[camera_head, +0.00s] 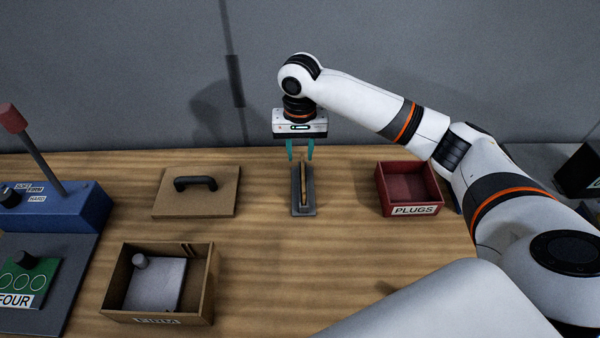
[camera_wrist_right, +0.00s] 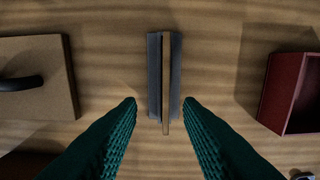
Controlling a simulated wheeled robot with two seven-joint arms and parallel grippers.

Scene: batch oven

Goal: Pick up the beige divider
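The beige divider (camera_head: 303,183) is a thin upright strip standing in a grey slotted holder (camera_head: 309,210) on the wooden table. In the right wrist view the divider (camera_wrist_right: 166,85) shows edge-on between the two sides of the holder (camera_wrist_right: 154,75). My right gripper (camera_head: 300,150) is open above the far end of the divider, its teal fingers pointing down. In the right wrist view the fingertips (camera_wrist_right: 160,104) lie on either side of the divider, apart from it, with nothing between them gripped. My left gripper is not in view.
A brown board with a black handle (camera_head: 220,200) lies left of the holder. A red PLUGS box (camera_head: 436,182) stands to the right. A wooden box (camera_head: 207,283) holding a grey plate with a knob is at front left. A blue lever unit (camera_head: 62,218) is at far left.

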